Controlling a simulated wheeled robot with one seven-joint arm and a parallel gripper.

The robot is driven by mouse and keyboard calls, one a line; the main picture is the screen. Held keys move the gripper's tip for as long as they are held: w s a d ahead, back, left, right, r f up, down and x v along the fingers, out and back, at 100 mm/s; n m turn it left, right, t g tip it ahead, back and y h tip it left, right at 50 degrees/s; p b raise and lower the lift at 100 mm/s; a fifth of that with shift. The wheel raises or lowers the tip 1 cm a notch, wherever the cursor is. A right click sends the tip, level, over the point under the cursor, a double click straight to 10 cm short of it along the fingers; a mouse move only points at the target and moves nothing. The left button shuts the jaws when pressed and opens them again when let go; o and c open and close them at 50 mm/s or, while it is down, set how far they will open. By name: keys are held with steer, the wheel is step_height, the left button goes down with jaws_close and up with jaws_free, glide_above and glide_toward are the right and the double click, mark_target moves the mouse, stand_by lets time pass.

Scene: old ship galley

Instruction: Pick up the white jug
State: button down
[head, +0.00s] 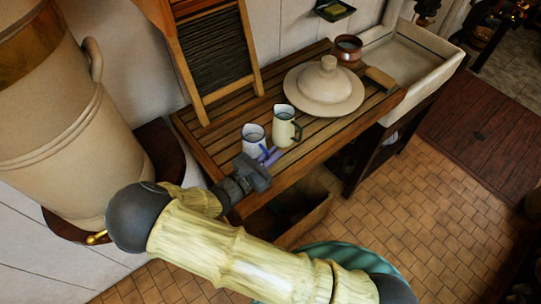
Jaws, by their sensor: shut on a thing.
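The white jug (253,134) has a dark blue rim and stands upright at the front left of the slatted wooden counter (215,158). I cannot tell whether its base touches the slats. My gripper (267,154) reaches in from the front and is shut on the white jug at its lower right side. The blue fingertips partly hide that side, and the exact contact is too small to see. A cream jug (284,127) with a dark green rim and handle stands close by on the right, just behind the fingers.
A wide cream lidded dish (324,91), a brown pot (347,47) and a brush-like block (379,77) are farther right. A washboard (213,58) leans on the wall behind. A stone sink (408,60) adjoins. A large cream urn (65,125) stands at left. Slats before the dish are clear.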

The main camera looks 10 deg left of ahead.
step_height(320, 180, up, 9)
steer(key=b, duration=0.2)
steer(key=shift+r+b, duration=0.2)
steer(key=shift+b, duration=0.2)
stand_by(0.3)
stand_by(0.7)
